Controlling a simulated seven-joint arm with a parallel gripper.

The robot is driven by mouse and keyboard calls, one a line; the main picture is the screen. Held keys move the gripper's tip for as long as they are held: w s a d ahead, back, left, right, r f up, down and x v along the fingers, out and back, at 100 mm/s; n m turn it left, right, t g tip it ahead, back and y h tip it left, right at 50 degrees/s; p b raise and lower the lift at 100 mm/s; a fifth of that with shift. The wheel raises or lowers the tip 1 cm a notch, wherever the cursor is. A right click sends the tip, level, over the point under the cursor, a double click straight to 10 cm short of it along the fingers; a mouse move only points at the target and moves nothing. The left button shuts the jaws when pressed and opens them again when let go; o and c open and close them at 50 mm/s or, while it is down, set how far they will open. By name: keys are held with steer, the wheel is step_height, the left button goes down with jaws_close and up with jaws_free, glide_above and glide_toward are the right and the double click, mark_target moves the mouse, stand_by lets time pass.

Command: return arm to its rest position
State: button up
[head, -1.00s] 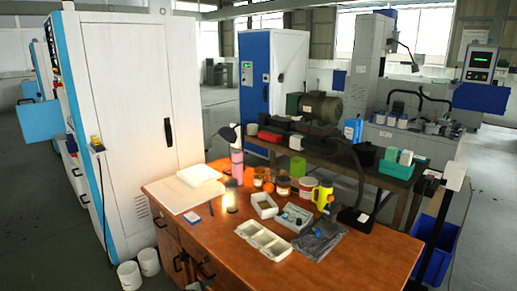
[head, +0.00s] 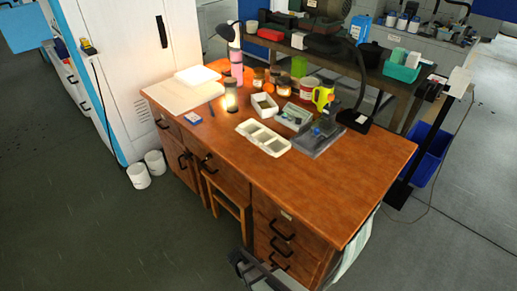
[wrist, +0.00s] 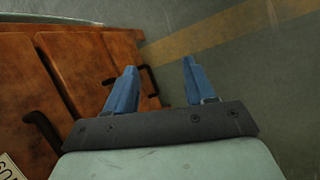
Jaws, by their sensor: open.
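My gripper (wrist: 160,66) shows in the wrist view with its two blue fingers apart and nothing between them. It is over the grey-green floor, beside the brown drawer fronts of the desk (wrist: 75,70). The rest of my arm is not clearly seen.
The wooden desk (head: 330,185) carries a lit lamp (head: 231,100), a white divided tray (head: 263,138), jars and a yellow bottle. A wooden stool (head: 228,190) and white buckets (head: 138,175) stand by it. Open floor (head: 90,240) lies at left.

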steer(key=s+d+r+m+g+y, duration=0.2)
steer(key=s+d+m+g+y, duration=0.3)
steer(key=s+d, duration=1.1)
steer(key=shift+s+m, duration=0.4)
steer(key=shift+s, duration=0.2)
